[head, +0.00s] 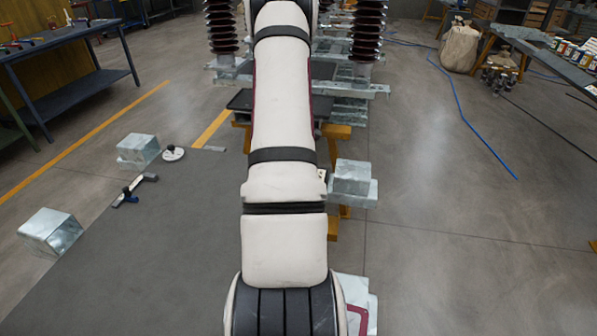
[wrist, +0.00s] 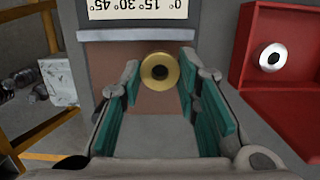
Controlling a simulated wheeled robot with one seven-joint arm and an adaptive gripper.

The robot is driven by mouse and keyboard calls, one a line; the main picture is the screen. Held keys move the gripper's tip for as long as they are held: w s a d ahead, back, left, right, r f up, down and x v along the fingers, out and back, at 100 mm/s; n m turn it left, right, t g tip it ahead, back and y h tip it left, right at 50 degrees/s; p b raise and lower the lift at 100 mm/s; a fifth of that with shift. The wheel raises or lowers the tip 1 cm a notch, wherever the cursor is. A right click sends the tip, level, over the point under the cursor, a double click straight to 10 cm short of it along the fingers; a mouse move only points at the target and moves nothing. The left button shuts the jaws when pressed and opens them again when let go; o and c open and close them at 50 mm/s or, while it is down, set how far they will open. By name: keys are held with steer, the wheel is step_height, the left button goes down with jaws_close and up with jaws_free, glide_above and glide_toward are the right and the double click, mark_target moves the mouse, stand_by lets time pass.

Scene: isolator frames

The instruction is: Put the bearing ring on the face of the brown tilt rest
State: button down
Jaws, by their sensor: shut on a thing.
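My gripper (wrist: 159,77) has teal pads and is shut on this ring. The brown face of the tilt rest (wrist: 135,106) lies behind and below the ring, in a grey frame. I cannot tell whether the ring touches the face. A white label with 0, 15, 30 and 45 degree marks (wrist: 137,9) sits above the face. In the head view my own arm hides the gripper, ring and rest.
A red tray (wrist: 290,96) at the right of the wrist view holds a silver ring with a black centre (wrist: 272,57). In the head view, metal blocks (head: 138,149) lie on the floor at left, and a workbench (head: 68,42) stands at upper left.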

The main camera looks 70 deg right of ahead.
steer(key=shift+f, duration=0.9)
steer(key=shift+f, duration=0.15)
steer(key=c, duration=1.2)
jaws_free()
step_height(320, 180, up, 12)
steer(key=w, duration=0.1)
steer(key=shift+w, duration=0.4)
steer(key=shift+w+a, duration=0.1)
